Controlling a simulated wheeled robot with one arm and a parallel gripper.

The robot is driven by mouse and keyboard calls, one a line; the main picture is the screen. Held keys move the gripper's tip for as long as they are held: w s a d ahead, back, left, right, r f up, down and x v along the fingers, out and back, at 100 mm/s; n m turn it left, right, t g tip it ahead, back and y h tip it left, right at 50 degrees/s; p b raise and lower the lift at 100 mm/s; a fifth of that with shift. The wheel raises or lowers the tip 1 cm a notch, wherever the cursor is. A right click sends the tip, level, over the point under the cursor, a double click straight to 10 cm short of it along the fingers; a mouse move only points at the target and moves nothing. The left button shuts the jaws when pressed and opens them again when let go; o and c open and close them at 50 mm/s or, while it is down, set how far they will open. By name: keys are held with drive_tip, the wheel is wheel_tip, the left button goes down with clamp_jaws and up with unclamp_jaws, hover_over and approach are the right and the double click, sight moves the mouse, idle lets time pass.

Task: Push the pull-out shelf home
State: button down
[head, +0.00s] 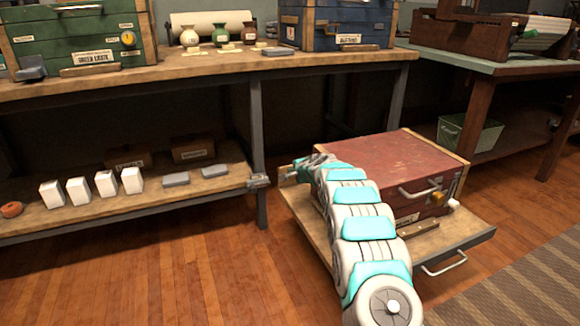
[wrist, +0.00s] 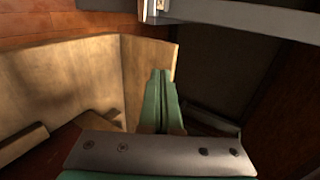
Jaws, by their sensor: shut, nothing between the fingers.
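The pull-out shelf (head: 465,236) is a wooden board with a dark front edge and a metal handle (head: 445,264). It juts out low over the floor at the right, and a red box (head: 390,165) stands on it. My arm reaches across the shelf's left part, in front of the box. My gripper (head: 300,165) is near the shelf's back left corner, partly hidden by my own arm. In the wrist view its green fingers (wrist: 160,92) are together and empty, beside a light wooden surface (wrist: 90,75). I cannot tell whether they touch it.
A workbench (head: 200,70) with a grey leg (head: 258,150) stands behind at the left. Its lower shelf (head: 100,215) holds white blocks and grey pieces. Another table (head: 500,68) stands at the right, with a green bin (head: 468,135) beneath. Open wooden floor (head: 170,275) lies at the front left.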

drive_tip(key=shift+w+a+p, duration=0.25)
drive_tip(key=shift+w+p, duration=0.25)
drive_tip(key=shift+w, duration=0.25)
